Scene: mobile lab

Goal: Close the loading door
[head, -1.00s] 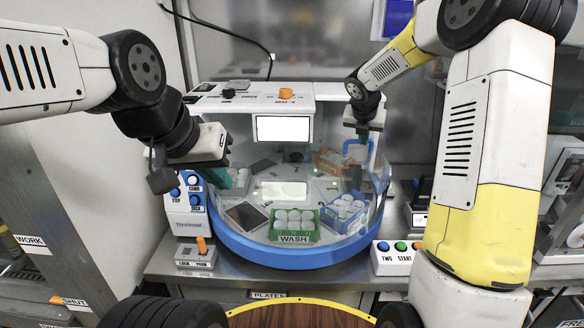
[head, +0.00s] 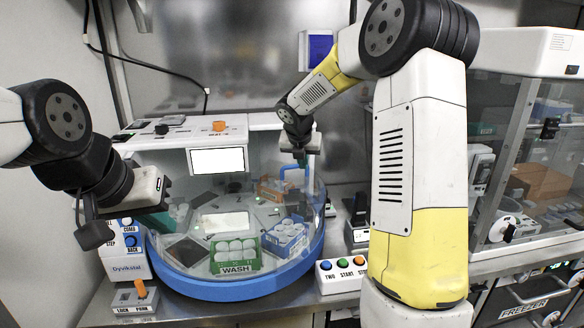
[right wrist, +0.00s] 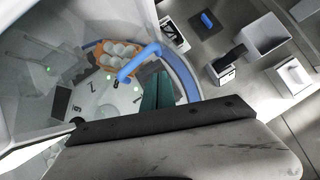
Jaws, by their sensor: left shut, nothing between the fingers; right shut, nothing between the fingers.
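The round machine (head: 235,288) has a blue rim and a curved clear front. A blue handle (head: 292,166) shows at its right side, also in the right wrist view (right wrist: 138,62). I take this to be the loading door's handle; the clear panel's edges are hard to make out. My right gripper (head: 300,157) is shut, beside the handle.
Inside the machine are a green WASH rack (head: 235,258), a blue rack (head: 286,237) and an orange rack (head: 272,189). A control box (head: 340,275) with buttons stands at the front right. A lever box (head: 136,297) stands at the front left. A glass cabinet (head: 535,150) stands at right.

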